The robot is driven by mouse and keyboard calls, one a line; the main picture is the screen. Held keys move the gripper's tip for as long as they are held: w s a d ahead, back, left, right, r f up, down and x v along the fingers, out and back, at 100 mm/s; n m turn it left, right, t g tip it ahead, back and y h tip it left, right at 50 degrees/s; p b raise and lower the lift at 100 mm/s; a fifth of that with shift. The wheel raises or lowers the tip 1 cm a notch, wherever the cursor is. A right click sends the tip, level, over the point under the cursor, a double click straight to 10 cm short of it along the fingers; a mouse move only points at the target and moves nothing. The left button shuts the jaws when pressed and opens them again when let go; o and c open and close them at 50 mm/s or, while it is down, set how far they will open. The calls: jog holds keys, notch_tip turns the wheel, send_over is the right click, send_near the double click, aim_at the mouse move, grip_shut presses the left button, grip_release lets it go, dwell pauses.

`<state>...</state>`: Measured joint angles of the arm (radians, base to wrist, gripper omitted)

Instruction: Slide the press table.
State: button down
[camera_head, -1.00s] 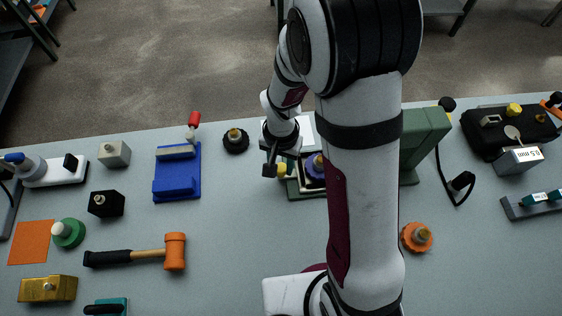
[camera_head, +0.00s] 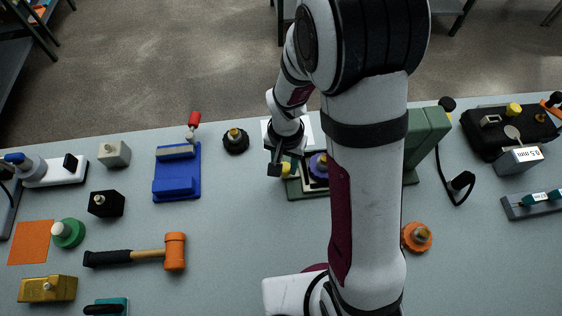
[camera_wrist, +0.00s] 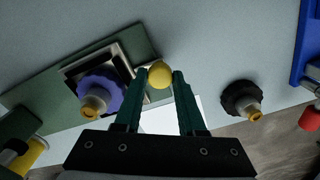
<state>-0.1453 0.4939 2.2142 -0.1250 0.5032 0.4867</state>
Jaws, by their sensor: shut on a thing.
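The press is green, with an upright column (camera_head: 425,135) partly hidden behind my arm. Its sliding table (camera_wrist: 128,62) is a dark, light-edged plate on the green base (camera_wrist: 45,82). A purple knob piece (camera_wrist: 100,92) with a brass tip sits on the table; it also shows in the head view (camera_head: 318,165). A yellow ball knob (camera_wrist: 159,74) stands at the table's edge. My gripper (camera_wrist: 160,82) is shut on this yellow knob, with one green-black finger on each side. In the head view my gripper (camera_head: 277,167) is at the left end of the press.
A black knob piece (camera_head: 236,141) stands left of the press, and a blue fixture (camera_head: 177,180) with a red handle is farther left. A cable with a black end (camera_head: 461,181) lies right of the press. An orange knob (camera_head: 416,237) is in front.

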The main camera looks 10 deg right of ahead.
jog(key=d, duration=1.2)
jog(key=shift+w+d, duration=0.1)
jog(key=shift+d, duration=0.25)
jog(key=c, duration=0.5)
grip_release()
jog(key=shift+r, duration=0.1)
notch_tip(320, 180, up, 16)
jog(key=shift+a, duration=0.1)
